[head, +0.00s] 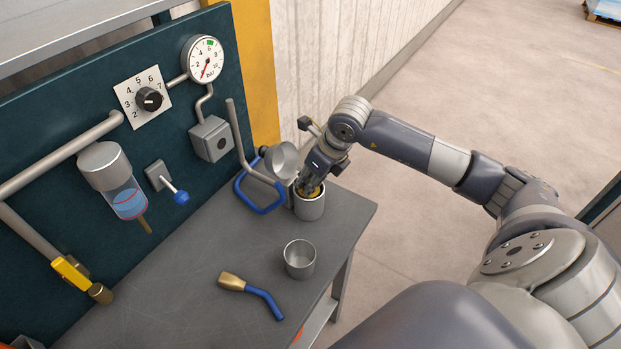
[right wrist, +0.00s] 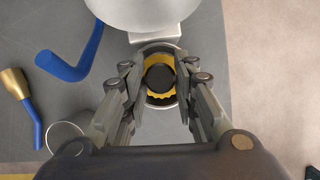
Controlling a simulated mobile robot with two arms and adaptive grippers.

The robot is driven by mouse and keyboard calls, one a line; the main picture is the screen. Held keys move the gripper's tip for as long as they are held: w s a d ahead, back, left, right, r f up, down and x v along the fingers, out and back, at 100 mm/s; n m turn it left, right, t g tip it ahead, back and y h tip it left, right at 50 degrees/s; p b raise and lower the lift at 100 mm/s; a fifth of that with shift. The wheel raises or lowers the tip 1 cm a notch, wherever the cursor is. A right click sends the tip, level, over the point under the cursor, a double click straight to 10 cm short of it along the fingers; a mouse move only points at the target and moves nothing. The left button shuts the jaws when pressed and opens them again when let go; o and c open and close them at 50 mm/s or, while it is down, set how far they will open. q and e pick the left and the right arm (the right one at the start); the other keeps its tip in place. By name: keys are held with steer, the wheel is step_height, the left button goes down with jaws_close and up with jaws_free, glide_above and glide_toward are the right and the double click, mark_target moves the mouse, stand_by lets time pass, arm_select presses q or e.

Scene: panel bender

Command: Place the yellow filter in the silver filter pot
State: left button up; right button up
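The yellow filter (right wrist: 160,94) has a round black knob on top and shows inside the rim of a silver pot (head: 309,208) at the bench's right edge. In the head view only a bit of its yellow shows. My right gripper (right wrist: 160,78) points down over this pot. Its fingers are apart on either side of the black knob, with a visible gap to it. How deep the filter sits is hard to tell. A second silver pot (head: 299,266) stands upright and empty nearer on the bench. My left gripper is not in view.
A silver funnel-like cup (head: 281,160) and a blue looped handle (head: 260,208) are close beside my right gripper. A blue-handled brass tool (head: 264,297) lies on the grey bench (head: 190,285). A panel with gauge (head: 206,60) and pipes stands behind. The bench's front left is clear.

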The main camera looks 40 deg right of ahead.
steer(key=shift+o, duration=1.1)
steer(key=shift+r, duration=0.25)
steer(key=b+v, duration=0.2)
steer(key=v, duration=1)
steer(key=shift+b, duration=0.35)
steer(key=shift+f, duration=0.1)
